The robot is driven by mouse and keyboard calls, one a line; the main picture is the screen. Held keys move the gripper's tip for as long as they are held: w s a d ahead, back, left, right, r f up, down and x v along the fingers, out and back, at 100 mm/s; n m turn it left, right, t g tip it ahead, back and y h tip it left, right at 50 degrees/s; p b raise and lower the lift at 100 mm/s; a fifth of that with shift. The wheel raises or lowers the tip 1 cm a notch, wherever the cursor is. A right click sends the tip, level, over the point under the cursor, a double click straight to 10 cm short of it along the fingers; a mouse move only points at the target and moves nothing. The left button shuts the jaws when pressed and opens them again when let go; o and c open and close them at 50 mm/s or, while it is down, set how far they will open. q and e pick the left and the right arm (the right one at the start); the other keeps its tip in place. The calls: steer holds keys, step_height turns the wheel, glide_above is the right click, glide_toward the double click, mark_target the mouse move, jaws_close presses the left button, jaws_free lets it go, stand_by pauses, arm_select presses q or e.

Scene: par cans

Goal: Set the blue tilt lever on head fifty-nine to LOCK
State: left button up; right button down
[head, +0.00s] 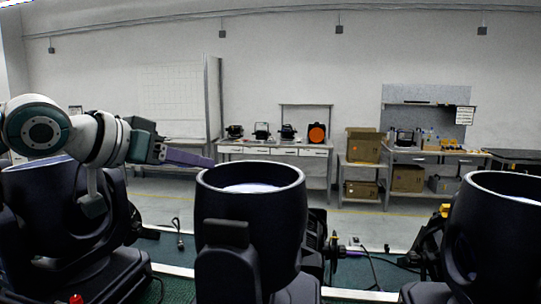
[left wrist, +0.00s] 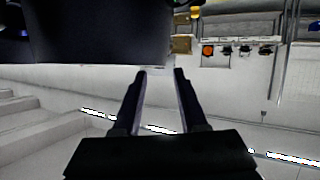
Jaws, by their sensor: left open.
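Several black moving-head lights stand in a row in the head view: one at the left (head: 60,215), one in the middle (head: 250,215) and one at the right (head: 500,235). No head number is readable, so I cannot tell which is fifty-nine. I cannot make out a blue tilt lever. My left gripper (head: 212,162) reaches in from the left, its purple-grey fingers pointing right, near the upper left rim of the middle head. In the left wrist view my left gripper (left wrist: 161,72) has its fingers apart with nothing between them. A large dark body (left wrist: 100,35) fills that view's upper left. My right gripper is not in view.
A shelf with cardboard boxes (head: 363,147) and workbenches (head: 275,150) stand along the far wall. Cables (head: 178,235) lie on the green surface between the heads. The air above the middle and right heads is clear.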

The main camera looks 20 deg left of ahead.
arm_select(q)
steer(key=shift+b+v, duration=0.5)
steer(key=shift+v, duration=1.75)
